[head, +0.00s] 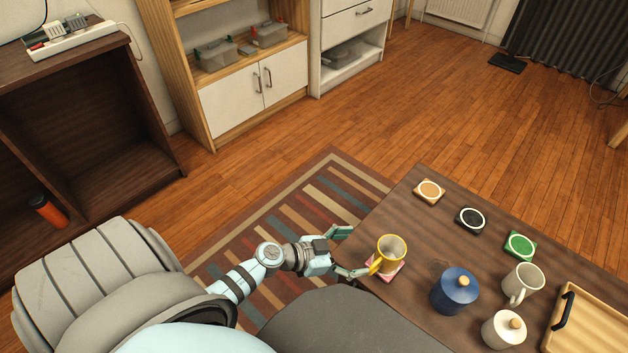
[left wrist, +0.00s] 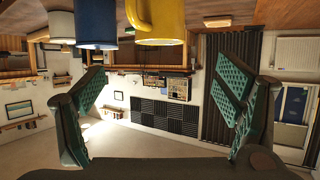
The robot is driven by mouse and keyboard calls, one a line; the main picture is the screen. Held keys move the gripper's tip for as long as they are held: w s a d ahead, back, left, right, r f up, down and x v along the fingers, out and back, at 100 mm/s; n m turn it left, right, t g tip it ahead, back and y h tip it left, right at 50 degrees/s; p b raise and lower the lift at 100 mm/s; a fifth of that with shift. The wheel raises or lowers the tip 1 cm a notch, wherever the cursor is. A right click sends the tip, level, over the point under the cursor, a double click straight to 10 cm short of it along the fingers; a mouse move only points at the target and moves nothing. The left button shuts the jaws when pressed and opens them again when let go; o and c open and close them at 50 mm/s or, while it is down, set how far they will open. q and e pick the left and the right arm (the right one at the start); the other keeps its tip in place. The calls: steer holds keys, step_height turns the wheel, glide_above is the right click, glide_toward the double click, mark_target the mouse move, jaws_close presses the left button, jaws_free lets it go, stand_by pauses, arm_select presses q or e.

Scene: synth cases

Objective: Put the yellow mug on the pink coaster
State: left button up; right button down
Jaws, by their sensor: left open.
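The yellow mug (head: 391,251) has a pale inside and stands upright on the pink coaster (head: 386,271) near the table's left edge. Part of the coaster is hidden by the mug. My left gripper (head: 347,252) is open and empty just left of the mug, with one finger near the mug's handle side; I cannot tell whether it touches. In the left wrist view, which is upside down, the yellow mug (left wrist: 161,20) is at the top, beyond the open fingers (left wrist: 168,85). My right gripper is not in view.
A blue lidded jar (head: 453,292), a white mug (head: 524,281) and a white lidded jar (head: 504,330) stand right of the mug. Orange (head: 429,191), black (head: 471,220) and green (head: 520,245) coasters lie along the far side. A wooden tray (head: 585,322) is at right.

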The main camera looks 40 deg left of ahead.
arm_select(q)
steer(key=shift+f, duration=0.1)
steer(key=s+a+f+n+g+y, duration=0.1)
steer(key=s+a+f+n+y, duration=0.3)
steer(key=s+f, duration=0.4)
steer(key=s+a+f+n+g+y, duration=0.15)
steer(key=s+a+f+y, duration=0.35)
steer(key=f, duration=0.5)
steer(key=s+f+g, duration=0.4)
steer(key=s, duration=0.7)
steer(key=s+f+g, duration=0.3)
steer(key=s+f, duration=0.2)
steer(key=s, duration=0.6)
steer(key=shift+s+f+g+h, duration=0.15)
steer(key=shift+f+g+h, duration=0.15)
steer(key=shift+g, duration=0.05)
steer(key=shift+d+r+n, duration=0.1)
steer(key=shift+n, duration=0.15)
step_height(320, 180, up, 15)
steer(key=d+p, duration=0.1)
steer(key=p, duration=1.4)
steer(key=shift+s+d+f, duration=0.2)
steer(key=shift+s+d, duration=0.1)
